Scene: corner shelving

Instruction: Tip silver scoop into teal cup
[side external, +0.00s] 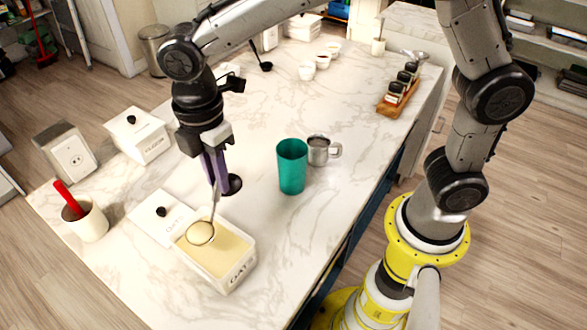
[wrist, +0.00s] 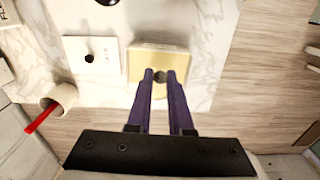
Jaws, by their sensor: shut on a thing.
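The teal cup (side external: 292,167) stands upright on the marble counter, right of my gripper in the side view. My gripper (side external: 216,182) points down, shut on the handle of the silver scoop (side external: 201,232). The scoop's round bowl hangs at the open white box (side external: 236,274) of pale yellow contents and looks filled with the same pale stuff. I cannot tell whether the bowl touches the contents. In the wrist view, the purple fingers (wrist: 160,76) reach over the box (wrist: 174,49), with a small dark part of the scoop between their tips.
A metal mug (side external: 320,150) stands just behind the teal cup. A white lid with a black knob (side external: 162,211) lies beside the open box. A lidded white box (side external: 139,136) and a crock with a red handle (side external: 85,221) are at left. Spice jars (side external: 398,88) stand at the far right edge.

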